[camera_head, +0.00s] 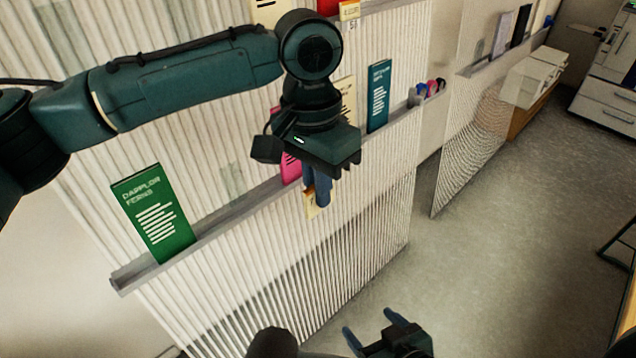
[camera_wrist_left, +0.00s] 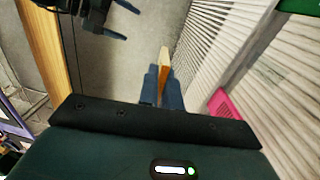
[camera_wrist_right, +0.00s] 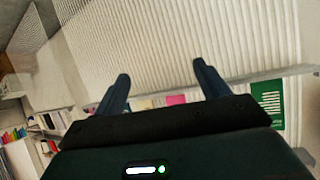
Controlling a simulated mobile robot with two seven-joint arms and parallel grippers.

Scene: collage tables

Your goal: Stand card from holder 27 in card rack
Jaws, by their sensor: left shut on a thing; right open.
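My left gripper (camera_head: 317,190) is shut on a cream-and-orange card (camera_head: 310,208), in front of the ribbed panel near its grey ledge. In the left wrist view the card (camera_wrist_left: 164,66) shows nearly edge-on between the fingers; its print cannot be read. My right gripper (camera_head: 375,332) is open and empty, low in front of the panel; both its fingers show apart in the right wrist view (camera_wrist_right: 161,82). No number 27 can be read, and I cannot tell which fixture is the card rack.
The grey ledge (camera_head: 235,222) on the ribbed panel bears a green card (camera_head: 153,214), a pink card (camera_head: 291,168) partly hidden by my left gripper, and a teal card (camera_head: 378,96). Several coloured items (camera_head: 432,87) stand at its far end. The floor (camera_head: 500,260) to the right is clear.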

